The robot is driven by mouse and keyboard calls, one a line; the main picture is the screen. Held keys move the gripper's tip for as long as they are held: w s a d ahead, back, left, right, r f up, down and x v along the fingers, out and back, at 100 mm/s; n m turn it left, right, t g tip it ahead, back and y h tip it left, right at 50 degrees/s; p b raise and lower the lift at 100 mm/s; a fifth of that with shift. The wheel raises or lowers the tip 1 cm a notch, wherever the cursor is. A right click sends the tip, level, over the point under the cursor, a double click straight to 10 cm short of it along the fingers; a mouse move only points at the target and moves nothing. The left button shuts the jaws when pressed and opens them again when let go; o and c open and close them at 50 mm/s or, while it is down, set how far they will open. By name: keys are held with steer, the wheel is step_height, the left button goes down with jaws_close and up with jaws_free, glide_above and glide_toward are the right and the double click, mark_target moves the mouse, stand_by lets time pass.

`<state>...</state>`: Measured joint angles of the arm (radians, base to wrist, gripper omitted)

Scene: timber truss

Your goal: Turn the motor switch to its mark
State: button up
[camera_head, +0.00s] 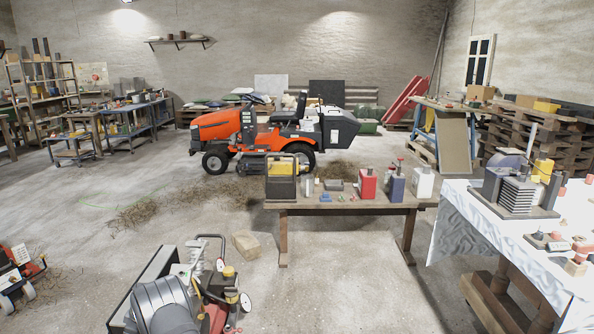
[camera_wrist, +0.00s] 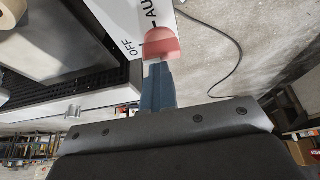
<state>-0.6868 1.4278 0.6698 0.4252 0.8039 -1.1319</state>
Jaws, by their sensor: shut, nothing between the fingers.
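In the wrist view, the motor switch is a red rounded knob (camera_wrist: 162,47) in front of a white panel (camera_wrist: 128,22). The panel carries the printed words "OFF" and "AU", the second cut off by the frame edge, with a short black line by it. My gripper (camera_wrist: 156,72) is shut, its fingers together right at the knob. Nothing shows between the fingers. The knob overlaps the fingertips, and I cannot tell whether they touch. The knob's pointer and exact angle are not clear. I cannot pick out the gripper or this switch surely in the head view.
In the head view, a wooden bench (camera_head: 340,204) holds several tools, and a ribbed machine (camera_head: 515,195) stands on the right table.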

steer(key=o, duration=0.5)
steer(key=shift+s+d+f, duration=0.2)
steer(key=shift+d+f, duration=0.1)
steer(key=shift+d, duration=0.15)
steer(key=shift+s+d+f, duration=0.15)
steer(key=shift+d+f, duration=0.1)
steer(key=shift+d, duration=0.2)
steer(key=shift+o, duration=0.2)
steer(key=shift+a+v, duration=0.2)
steer(key=shift+v, duration=1.05)
steer(key=shift+a+v, duration=0.15)
steer(key=shift+v, duration=1.1)
steer(key=shift+w+r, duration=0.1)
steer(key=shift+r, duration=0.05)
steer(key=shift+x, duration=2.15)
steer(key=shift+a, duration=0.1)
